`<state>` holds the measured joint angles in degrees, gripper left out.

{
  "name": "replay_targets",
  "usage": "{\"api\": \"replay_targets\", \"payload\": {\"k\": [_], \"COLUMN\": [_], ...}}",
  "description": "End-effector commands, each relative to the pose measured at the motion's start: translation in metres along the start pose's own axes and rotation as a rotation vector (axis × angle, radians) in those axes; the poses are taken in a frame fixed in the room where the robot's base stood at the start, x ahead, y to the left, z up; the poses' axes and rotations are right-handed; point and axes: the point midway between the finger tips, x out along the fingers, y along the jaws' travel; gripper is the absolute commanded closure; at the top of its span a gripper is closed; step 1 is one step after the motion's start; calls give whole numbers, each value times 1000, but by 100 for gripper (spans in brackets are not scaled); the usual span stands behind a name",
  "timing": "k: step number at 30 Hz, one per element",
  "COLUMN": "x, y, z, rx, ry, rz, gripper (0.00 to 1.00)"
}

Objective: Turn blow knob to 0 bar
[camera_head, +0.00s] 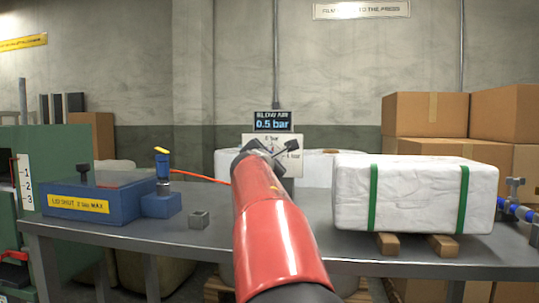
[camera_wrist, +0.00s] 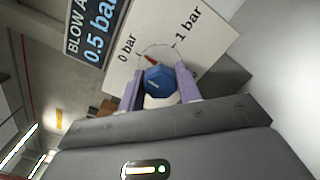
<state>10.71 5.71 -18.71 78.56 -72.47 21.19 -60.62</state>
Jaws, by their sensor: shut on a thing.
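The blow knob (camera_wrist: 158,82) is blue and many-sided, with a red pointer, on a pale panel (camera_wrist: 205,25) marked 0 bar and 1 bar. In the wrist view the pointer stands between the two marks. The display (camera_head: 273,121) reads BLOW AIR 0.5 bar; it also shows in the wrist view (camera_wrist: 92,35). My gripper (camera_wrist: 160,88) is shut on the knob, one finger on each side. In the head view my red arm and gripper (camera_head: 262,148) hide the knob and part of the panel (camera_head: 292,180).
Cardboard boxes (camera_head: 425,120) stack behind. An orange hose (camera_head: 200,178) runs behind my arm.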

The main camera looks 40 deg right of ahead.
Motion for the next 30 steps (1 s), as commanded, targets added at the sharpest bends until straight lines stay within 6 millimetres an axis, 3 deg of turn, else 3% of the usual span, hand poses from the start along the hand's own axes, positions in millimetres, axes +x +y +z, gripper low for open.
{"api": "replay_targets", "payload": {"k": [10, 26, 27, 30], "x": [0, 0, 0, 0], "y": [0, -1, -1, -1], "z": [-2, -2, -2, -2], "rx": [-130, -151, -150, -150], "ry": [3, 3, 3, 3], "rz": [0, -1, -1, -1], "gripper": [89, 89, 61, 48]}}
